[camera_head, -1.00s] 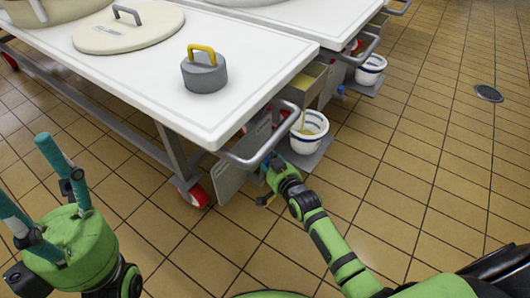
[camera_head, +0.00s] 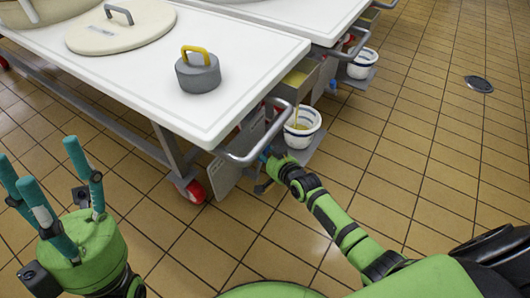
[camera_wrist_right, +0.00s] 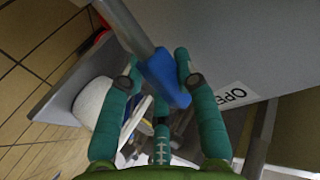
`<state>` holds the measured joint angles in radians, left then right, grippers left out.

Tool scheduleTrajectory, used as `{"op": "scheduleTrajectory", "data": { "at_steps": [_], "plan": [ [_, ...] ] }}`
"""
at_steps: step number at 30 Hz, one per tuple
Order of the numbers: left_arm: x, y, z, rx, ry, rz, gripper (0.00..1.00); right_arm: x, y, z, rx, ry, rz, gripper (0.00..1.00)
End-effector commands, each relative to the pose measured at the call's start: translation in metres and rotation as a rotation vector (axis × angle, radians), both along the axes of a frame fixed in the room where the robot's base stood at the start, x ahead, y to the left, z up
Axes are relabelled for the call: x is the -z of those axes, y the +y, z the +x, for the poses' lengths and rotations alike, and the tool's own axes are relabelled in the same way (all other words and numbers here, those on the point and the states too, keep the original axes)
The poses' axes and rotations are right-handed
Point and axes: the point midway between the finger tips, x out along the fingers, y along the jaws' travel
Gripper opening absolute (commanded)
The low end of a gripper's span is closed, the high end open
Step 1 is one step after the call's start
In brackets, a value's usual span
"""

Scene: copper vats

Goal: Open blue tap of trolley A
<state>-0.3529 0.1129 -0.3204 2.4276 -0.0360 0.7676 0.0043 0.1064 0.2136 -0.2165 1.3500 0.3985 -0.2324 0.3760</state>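The trolley (camera_head: 140,75) has a white top and a grey metal handle bar at its near right end. In the right wrist view, a blue tap handle (camera_wrist_right: 161,78) lies between the teal fingers of my right gripper (camera_wrist_right: 158,68). The fingers stand apart on either side of it; firm contact on both sides is not clear. In the head view my right gripper (camera_head: 271,160) is below the handle bar, and the tap is largely hidden there. My left gripper (camera_head: 55,190) is open and empty, its fingers pointing up at the lower left.
A white bucket with blue bands (camera_head: 301,128) stands beside my right gripper, under a yellowish spout. A second bucket (camera_head: 362,63) is farther back. A grey weight with a yellow handle (camera_head: 198,72) sits on the trolley top.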

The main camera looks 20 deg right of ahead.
Motion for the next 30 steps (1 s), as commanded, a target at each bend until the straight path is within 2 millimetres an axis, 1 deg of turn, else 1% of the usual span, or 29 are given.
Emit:
{"op": "scheduleTrajectory", "data": {
  "at_steps": [1,2,12,16,20,30],
  "plan": [
    [0.000,0.000,0.000,0.000,0.000,0.000,0.56,-0.002,-0.002,0.002,0.006,-0.002,0.007,0.47],
    [0.000,0.000,0.000,0.000,0.000,0.000,0.56,-0.001,-0.002,0.002,0.006,-0.002,0.007,0.56],
    [-0.001,0.000,0.000,0.001,-0.002,0.001,0.56,-0.001,-0.001,0.000,0.003,-0.001,0.002,0.56],
    [-0.001,0.000,0.000,0.001,-0.002,0.001,0.56,-0.003,-0.002,-0.006,0.002,-0.001,0.004,0.56],
    [-0.001,0.000,0.000,0.000,-0.001,0.001,0.56,-0.008,-0.005,-0.021,0.003,0.000,0.003,0.56],
    [0.000,0.000,0.000,0.000,-0.001,0.001,0.56,-0.033,-0.017,-0.080,0.003,0.001,0.002,0.56]
  ]
}}
